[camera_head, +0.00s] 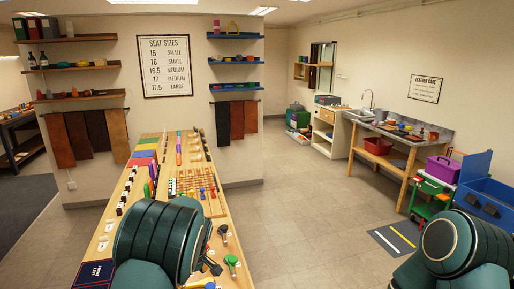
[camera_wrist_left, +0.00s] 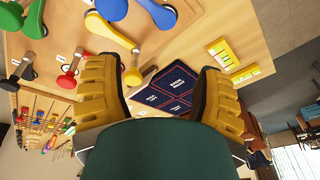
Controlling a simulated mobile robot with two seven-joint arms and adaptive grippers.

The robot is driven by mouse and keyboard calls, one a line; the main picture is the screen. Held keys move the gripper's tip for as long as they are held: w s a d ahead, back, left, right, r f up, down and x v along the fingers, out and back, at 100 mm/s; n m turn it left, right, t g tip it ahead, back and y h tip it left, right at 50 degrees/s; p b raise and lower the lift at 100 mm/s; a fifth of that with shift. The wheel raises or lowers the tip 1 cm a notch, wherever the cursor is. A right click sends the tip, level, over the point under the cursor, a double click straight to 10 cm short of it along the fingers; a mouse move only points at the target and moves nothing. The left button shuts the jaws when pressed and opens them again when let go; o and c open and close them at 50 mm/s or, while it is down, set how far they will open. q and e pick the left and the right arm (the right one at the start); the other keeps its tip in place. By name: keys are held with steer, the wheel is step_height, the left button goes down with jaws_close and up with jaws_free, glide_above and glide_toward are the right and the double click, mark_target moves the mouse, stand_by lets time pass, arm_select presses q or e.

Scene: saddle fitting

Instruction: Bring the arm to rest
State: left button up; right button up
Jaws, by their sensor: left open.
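My left arm (camera_head: 160,240) reaches over the near end of the wooden workbench (camera_head: 235,272) in the head view, and its teal links hide most of my left gripper. In the left wrist view the left gripper (camera_wrist_left: 158,68) shows two yellow-padded fingers spread wide, with nothing held between them. Beyond the fingers lies a dark blue mat with red lines (camera_wrist_left: 172,88), flat on the bench. My right arm (camera_head: 452,245) is at the lower right of the head view; its gripper is out of sight.
A yellow block (camera_wrist_left: 222,52) lies right of the mat. A bead rack (camera_head: 190,182) and colored items fill the bench. Floor (camera_head: 300,200) right of it is clear.

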arm_select(q)
steer(key=s+f+m+g+h, duration=0.1)
steer(key=s+f+m+h, duration=0.2)
steer(key=s+f, duration=1.35)
steer(key=s+d+f+m+h, duration=0.15)
steer(key=s+d, duration=0.25)
steer(key=s, duration=0.5)
steer(key=s+d+f+m+h, duration=0.15)
steer(key=s+d, duration=0.25)
steer(key=s, duration=0.5)
steer(key=w+d+f+m+t+b, duration=0.2)
steer(key=w+f+b, duration=0.4)
steer(key=b, duration=0.6)
steer(key=shift+w+f+h, duration=0.25)
steer(key=shift+w+h, duration=0.05)
steer(key=shift+w, duration=0.3)
arm_select(e)
step_height(320, 180, down, 13)
steer(key=shift+s+a, duration=0.25)
steer(key=shift+s, duration=0.15)
